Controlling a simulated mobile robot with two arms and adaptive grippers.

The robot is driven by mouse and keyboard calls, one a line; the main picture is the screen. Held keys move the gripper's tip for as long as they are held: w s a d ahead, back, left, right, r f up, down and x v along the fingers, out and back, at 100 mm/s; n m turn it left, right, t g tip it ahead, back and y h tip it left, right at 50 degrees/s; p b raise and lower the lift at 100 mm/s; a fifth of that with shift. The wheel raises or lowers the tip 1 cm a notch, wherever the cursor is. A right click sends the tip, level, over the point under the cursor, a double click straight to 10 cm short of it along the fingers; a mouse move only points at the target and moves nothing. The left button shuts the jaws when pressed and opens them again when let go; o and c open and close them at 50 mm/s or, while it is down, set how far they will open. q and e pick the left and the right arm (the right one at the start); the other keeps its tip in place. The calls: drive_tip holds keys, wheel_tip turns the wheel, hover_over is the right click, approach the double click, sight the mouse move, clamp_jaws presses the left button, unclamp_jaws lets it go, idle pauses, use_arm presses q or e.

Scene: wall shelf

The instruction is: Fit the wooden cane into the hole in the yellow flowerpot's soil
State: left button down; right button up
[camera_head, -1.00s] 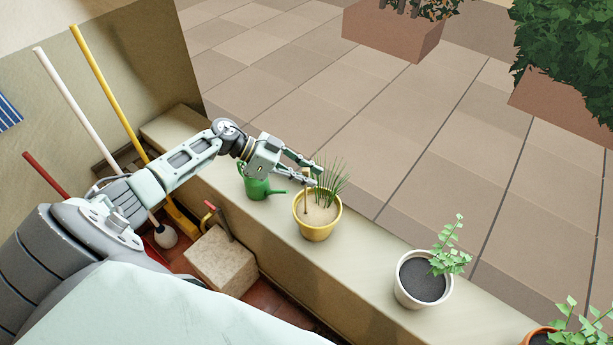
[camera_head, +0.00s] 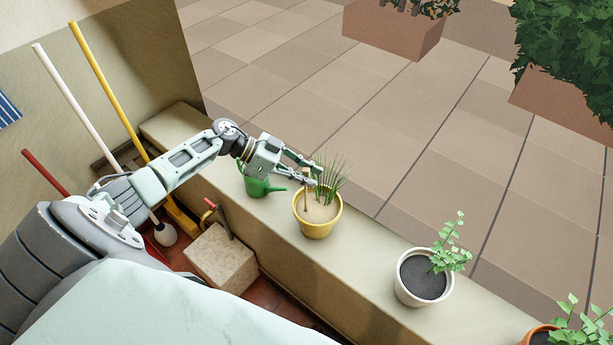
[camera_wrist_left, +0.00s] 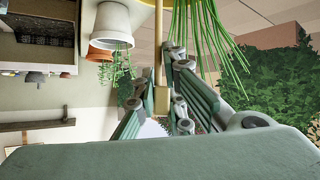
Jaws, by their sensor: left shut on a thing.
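The yellow flowerpot (camera_head: 316,229) stands upright on the ledge, with pale soil (camera_head: 320,211) and a tuft of green grass-like leaves (camera_head: 335,178). My left gripper (camera_head: 313,180) is above the soil, shut on the wooden cane (camera_head: 306,193). The cane looks roughly upright, its lower end at or just over the soil on the left side of the leaves. In the left wrist view the cane (camera_wrist_left: 158,45) runs from between the fingers to the top edge, where its end is cut off. The hole is not visible, and I cannot tell whether the cane is in it.
A green watering can (camera_head: 257,187) stands on the ledge (camera_head: 365,240) close behind the left gripper. A white pot (camera_head: 423,280) with a leafy plant stands to the right. A stone block (camera_head: 221,260) lies below the ledge. Bare ledge separates the yellow and white pots.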

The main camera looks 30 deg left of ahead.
use_arm(q)
drive_tip(key=shift+f, duration=0.75)
idle(0.6)
drive_tip(key=c, duration=1.7)
unclamp_jaws()
drive_tip(key=shift+c, duration=0.2)
drive_tip(key=shift+a, duration=0.1)
drive_tip(key=v, duration=1.2)
